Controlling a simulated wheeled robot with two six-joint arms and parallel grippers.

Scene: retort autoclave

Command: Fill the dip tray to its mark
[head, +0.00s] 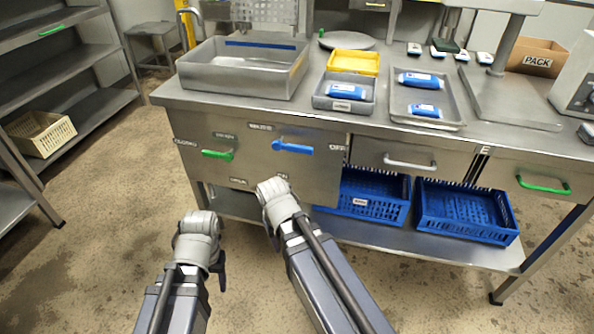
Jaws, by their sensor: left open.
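The dip tray (212,78) is a large grey metal basin at the left end of the bench, with a blue line (260,44) along its inner back wall. I cannot tell any liquid level. On the panel below are a green lever (217,154) and a blue lever (292,148), both roughly horizontal, with small labels. My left gripper (220,266) is low in front of the panel, open, apart from both levers. My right gripper (272,190) is just below the blue lever; its jaws are hidden.
A yellow tray (352,63), a grey bin (362,105) and a metal tray (447,122) with blue packs stand right of the basin. Blue crates (462,232) sit on the lower shelf. A drawer handle (408,162) sticks out.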

